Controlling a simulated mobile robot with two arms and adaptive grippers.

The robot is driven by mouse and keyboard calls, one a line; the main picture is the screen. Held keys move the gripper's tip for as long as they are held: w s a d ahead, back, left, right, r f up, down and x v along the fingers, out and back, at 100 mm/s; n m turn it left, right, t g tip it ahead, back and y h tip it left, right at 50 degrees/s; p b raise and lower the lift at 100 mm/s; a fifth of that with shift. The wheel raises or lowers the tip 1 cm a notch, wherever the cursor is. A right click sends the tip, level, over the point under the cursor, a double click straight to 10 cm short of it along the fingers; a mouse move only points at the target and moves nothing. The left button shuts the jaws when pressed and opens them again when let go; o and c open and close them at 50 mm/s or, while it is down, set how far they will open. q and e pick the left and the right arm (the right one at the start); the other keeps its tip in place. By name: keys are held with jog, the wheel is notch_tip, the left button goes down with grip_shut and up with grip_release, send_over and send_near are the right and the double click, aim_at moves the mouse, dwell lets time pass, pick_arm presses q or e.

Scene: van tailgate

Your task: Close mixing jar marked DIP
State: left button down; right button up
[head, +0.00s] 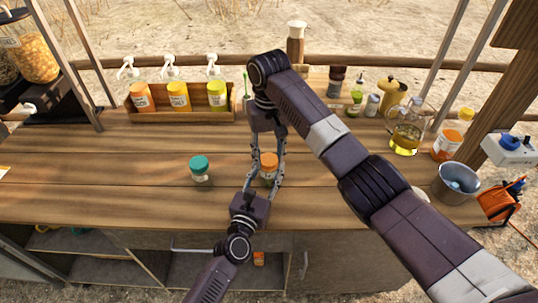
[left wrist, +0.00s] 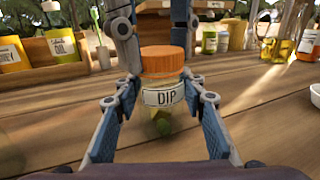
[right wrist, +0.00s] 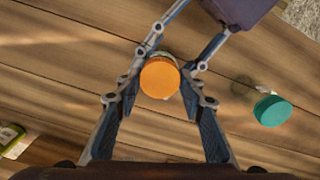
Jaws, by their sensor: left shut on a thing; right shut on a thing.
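The jar marked DIP (left wrist: 163,97) is a small clear jar with a white label and green contents low inside. It stands upright on the wooden counter, and its name reads in the left wrist view. An orange lid (left wrist: 163,60) sits level on its mouth; whether it is screwed tight I cannot tell. The lid also shows from above in the right wrist view (right wrist: 160,78). My left gripper (left wrist: 163,103) is shut on the jar body. My right gripper (right wrist: 160,84) comes from above and is shut on the orange lid, its fingers at both sides.
A teal-lidded jar (head: 200,168) stands left on the counter. A wooden rack (head: 180,116) with several pump bottles is behind. An oil jug (head: 406,138), an orange-labelled bottle (head: 450,135) and a metal bucket (head: 456,183) stand right. The counter's left front is clear.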

jog(key=shift+m, duration=0.4)
jog(key=o, duration=1.3)
jog(key=shift+r, duration=0.1)
jog(key=shift+r, duration=2.2)
jog(key=shift+c, duration=0.5)
